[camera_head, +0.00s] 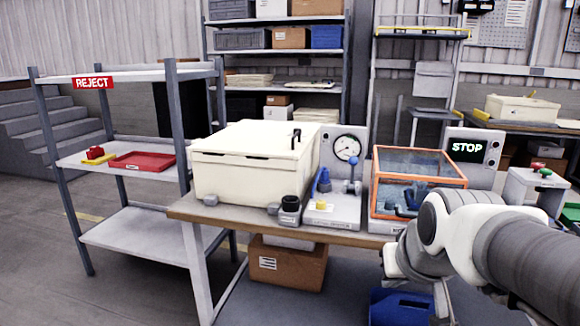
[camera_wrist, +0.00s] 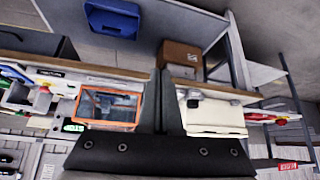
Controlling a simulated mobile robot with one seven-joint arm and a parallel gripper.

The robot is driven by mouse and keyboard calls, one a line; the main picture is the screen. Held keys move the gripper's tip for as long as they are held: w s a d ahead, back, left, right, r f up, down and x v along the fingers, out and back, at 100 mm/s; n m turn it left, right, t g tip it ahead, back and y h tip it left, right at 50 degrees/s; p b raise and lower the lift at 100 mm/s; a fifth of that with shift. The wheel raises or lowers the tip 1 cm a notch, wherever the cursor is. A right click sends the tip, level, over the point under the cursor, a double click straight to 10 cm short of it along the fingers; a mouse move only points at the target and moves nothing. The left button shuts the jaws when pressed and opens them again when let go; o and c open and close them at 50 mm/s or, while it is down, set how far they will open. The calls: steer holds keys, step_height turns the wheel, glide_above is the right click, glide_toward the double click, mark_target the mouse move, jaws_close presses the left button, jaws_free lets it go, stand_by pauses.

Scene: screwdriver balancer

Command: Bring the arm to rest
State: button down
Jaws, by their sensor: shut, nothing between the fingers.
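My arm (camera_head: 470,235) reaches in from the right in the head view, in front of the workbench. The end of the arm is low and its fingers cannot be made out there. In the wrist view, which is upside down, my gripper (camera_wrist: 161,75) shows with its dark fingers together and nothing between them. It points towards the bench front and touches nothing that I can see. The workbench (camera_head: 240,226) carries a cream case (camera_head: 245,172), a gauge unit (camera_head: 347,148) with a blue lever, and an orange-framed clear box (camera_head: 418,163); my arm hides part of the bench's right end.
A REJECT rack (camera_head: 140,157) with a red tray (camera_head: 143,161) stands at the left. A STOP display (camera_head: 467,147) is behind the clear box. A cardboard box (camera_head: 288,262) and a blue bin (camera_head: 400,306) sit below the bench. Floor at the front left is clear.

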steer(key=s+a+f+g, duration=0.2)
steer(key=s, duration=0.9)
step_height(320, 180, up, 21)
steer(key=p, duration=2.1)
steer(key=shift+n, duration=0.3)
